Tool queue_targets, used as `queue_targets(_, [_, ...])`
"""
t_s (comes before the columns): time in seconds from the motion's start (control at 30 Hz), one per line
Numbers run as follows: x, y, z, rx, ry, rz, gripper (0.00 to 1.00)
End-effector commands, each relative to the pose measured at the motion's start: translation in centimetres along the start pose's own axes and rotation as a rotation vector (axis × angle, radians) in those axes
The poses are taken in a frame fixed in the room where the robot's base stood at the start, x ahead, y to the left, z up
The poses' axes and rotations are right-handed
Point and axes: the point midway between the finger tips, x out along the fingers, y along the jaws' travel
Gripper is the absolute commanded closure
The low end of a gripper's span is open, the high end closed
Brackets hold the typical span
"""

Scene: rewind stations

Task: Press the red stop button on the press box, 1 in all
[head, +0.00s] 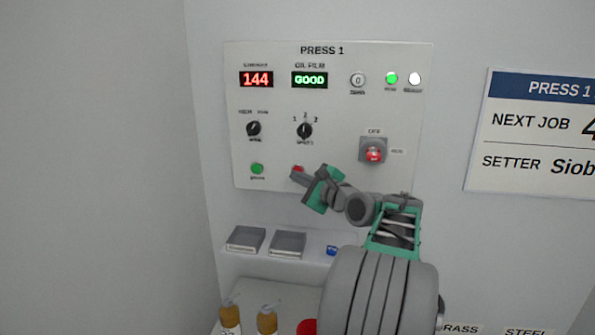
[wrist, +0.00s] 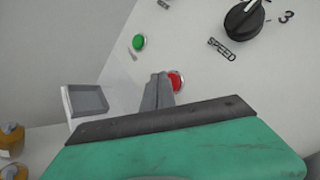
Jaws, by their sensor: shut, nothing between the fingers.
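The press box (head: 330,84) is a pale panel on the wall, headed PRESS 1. Its red stop button (head: 297,168) is low on the panel, right of the green button (head: 257,168). My gripper (head: 296,176) is shut and empty, with its tips at the red button and partly covering it. In the wrist view the red button (wrist: 177,81) shows just right of the shut fingers (wrist: 158,90). I cannot tell whether the tips touch it or whether it is pressed in.
A speed knob (head: 305,131) sits above the red button. A red rotary switch (head: 374,152) in a grey housing is to its right. Two grey trays (head: 246,239) (head: 288,244) stand on a ledge below. Amber-topped bottles (head: 230,312) stand lower left. A PRESS 1 sign (head: 540,135) hangs at right.

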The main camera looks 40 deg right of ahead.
Motion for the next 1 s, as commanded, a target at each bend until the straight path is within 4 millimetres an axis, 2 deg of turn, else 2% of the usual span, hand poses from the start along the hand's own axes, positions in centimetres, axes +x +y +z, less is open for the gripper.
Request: queue_targets(1.0, [0.57,-0.43,-0.43,0.0,0.0,-0.001,1.0])
